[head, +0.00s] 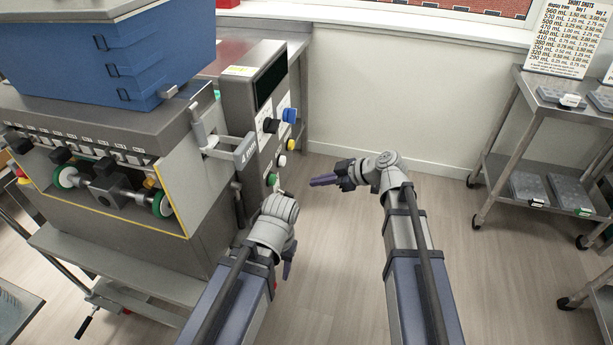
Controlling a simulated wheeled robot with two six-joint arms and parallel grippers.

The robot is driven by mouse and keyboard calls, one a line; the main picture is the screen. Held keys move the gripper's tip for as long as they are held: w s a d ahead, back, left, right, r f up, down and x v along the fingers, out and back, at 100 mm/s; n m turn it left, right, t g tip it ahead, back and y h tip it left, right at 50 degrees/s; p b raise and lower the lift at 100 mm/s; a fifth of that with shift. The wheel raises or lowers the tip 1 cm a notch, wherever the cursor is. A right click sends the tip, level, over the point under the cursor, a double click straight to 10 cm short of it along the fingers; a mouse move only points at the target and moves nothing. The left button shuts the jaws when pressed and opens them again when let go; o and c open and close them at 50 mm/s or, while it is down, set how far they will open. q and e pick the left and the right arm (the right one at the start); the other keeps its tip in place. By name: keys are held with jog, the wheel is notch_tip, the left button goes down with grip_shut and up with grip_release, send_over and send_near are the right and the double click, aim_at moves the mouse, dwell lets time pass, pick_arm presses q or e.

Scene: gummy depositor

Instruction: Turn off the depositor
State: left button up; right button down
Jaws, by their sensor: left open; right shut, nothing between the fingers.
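The depositor (185,225) is a large grey machine with a blue hopper (120,65) on the left. Its upright control panel (238,100) has a dark screen (271,80), a blue knob (289,115), a black knob (270,125), and yellow (291,145), white (282,160) and green (271,179) buttons. Labels are too small to read. My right gripper (318,182) is shut and empty, to the right of the panel's lower buttons and apart from them, pointing left. My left gripper (288,268) is open, low beside the depositor, partly hidden by its wrist.
A metal shelf cart (540,100) with grey trays stands at the right, with a printed chart (565,38) on top. A pale wall (400,85) is behind. The wooden floor (490,280) between depositor and cart is clear. A handle (243,150) juts from the depositor near the panel.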

jog(key=d, duration=0.1)
jog(key=s+d+r, duration=0.1)
jog(key=d, duration=0.1)
jog(key=shift+s+d+r+p, duration=0.1)
jog(key=shift+s+r+p, duration=0.05)
jog(key=shift+s+p, duration=0.2)
jog(key=s+a+m+g+h+p, duration=0.2)
jog(key=s+a+m+p, duration=0.15)
jog(key=s, duration=0.25)
jog(key=s+a+m+g+h+p, duration=0.2)
jog(key=s+g+h+p, duration=0.15)
jog(key=s, duration=0.25)
jog(key=s+d+r+m+h+p, duration=0.2)
jog(key=s+m+h+p, duration=0.3)
jog(key=s, duration=0.3)
jog(key=shift+d+r+m+h, duration=0.15)
jog(key=shift+d+m+h, duration=0.1)
jog(key=shift+m+h, duration=0.15)
